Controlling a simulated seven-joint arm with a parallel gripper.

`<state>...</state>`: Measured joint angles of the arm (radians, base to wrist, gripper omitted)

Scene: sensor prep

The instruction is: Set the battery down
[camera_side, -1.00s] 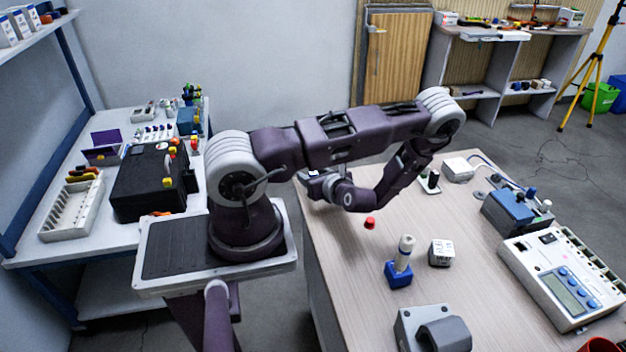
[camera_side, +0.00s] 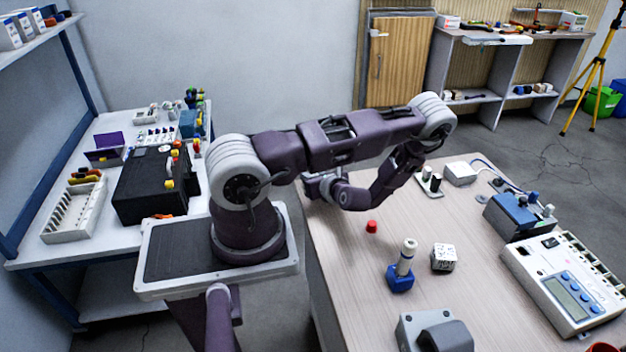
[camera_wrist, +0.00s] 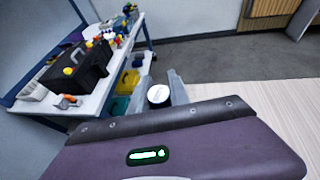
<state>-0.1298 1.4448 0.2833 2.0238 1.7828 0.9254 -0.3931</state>
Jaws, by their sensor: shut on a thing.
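My gripper (camera_wrist: 160,86) is shut on the battery (camera_wrist: 158,96), whose round white end shows between the two grey fingers in the wrist view. The rest of the battery is hidden behind my wrist housing. In the side view, my gripper (camera_side: 318,186) hangs by the left edge of the wooden-topped table (camera_side: 340,240), and its fingers and the battery are too small and covered to make out clearly. I cannot tell whether the battery touches any surface.
A red cap (camera_side: 371,226), a blue holder with a white upright cylinder (camera_side: 400,277) and a white printed cube (camera_side: 443,257) stand on the table. A charger with a screen (camera_side: 565,285) lies at the right. A side bench (camera_side: 100,225) with a black case stands left.

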